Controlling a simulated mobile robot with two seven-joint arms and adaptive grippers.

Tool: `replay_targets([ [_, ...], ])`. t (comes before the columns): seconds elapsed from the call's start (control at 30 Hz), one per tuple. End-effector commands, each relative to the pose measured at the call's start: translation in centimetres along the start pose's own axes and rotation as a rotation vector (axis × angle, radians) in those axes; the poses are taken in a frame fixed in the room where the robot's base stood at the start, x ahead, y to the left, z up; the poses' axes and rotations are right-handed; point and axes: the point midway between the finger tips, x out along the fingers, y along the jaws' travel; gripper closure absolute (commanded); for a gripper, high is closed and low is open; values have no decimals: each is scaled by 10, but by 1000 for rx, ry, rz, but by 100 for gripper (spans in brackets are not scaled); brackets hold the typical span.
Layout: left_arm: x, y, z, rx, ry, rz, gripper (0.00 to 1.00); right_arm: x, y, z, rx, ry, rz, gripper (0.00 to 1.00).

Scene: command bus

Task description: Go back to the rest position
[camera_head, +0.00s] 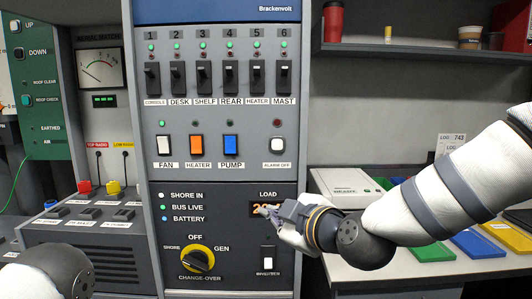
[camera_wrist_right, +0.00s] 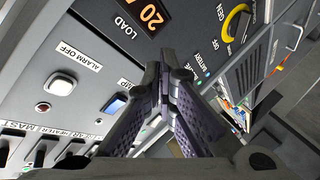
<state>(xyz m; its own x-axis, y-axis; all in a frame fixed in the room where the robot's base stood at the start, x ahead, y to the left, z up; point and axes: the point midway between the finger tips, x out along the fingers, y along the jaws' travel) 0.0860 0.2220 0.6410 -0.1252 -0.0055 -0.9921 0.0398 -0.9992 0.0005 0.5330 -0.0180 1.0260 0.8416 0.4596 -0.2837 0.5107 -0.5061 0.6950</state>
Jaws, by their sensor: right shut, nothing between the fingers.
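My right gripper (camera_head: 266,211) reaches in from the right in the head view, in front of the load display (camera_head: 262,208) and partly covering it. In the right wrist view its two dark fingers (camera_wrist_right: 165,75) meet at the tips with nothing between them. I cannot tell whether it touches the panel. A rounded dark part of my left arm shows at the lower left of the head view; the left gripper itself is out of view. The power panel (camera_head: 225,182) stands upright ahead, with a row of black numbered switches (camera_head: 204,77).
Below are the yellow change-over knob (camera_head: 198,260) and the inverter switch (camera_head: 268,258). Fan, heater and pump rockers (camera_head: 197,146) sit mid-panel. A desk (camera_head: 400,272) with coloured trays lies at right under a shelf (camera_head: 420,52). A switch box (camera_head: 90,240) juts out at left.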

Motion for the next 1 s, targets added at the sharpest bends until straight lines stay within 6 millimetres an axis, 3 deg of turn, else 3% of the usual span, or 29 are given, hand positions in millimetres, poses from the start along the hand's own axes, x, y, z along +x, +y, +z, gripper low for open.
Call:
replay_targets([
  [0.03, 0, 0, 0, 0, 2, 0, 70, 0, -36, 34, 79, -65, -66, 100],
  [0.13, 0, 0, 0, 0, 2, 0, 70, -15, -107, 104, 269, -220, -181, 100],
  [0.27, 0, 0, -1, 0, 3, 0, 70, -61, -198, 185, 516, -458, -297, 100],
  [0.37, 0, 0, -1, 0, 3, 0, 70, -116, -262, 238, 698, -672, -354, 100],
  [0.5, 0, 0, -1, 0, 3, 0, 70, -216, -337, 293, 928, -1007, -373, 100],
  [0.6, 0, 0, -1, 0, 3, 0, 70, -285, -369, 314, 1045, -1225, -345, 100],
  [0.73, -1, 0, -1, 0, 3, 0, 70, -344, -388, 324, 1128, -1409, -290, 100],
  [0.83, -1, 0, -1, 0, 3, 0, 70, -361, -392, 326, 1152, -1465, -266, 100],
  [1.0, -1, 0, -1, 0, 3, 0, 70, -362, -392, 327, 1157, -1471, -261, 100],
])
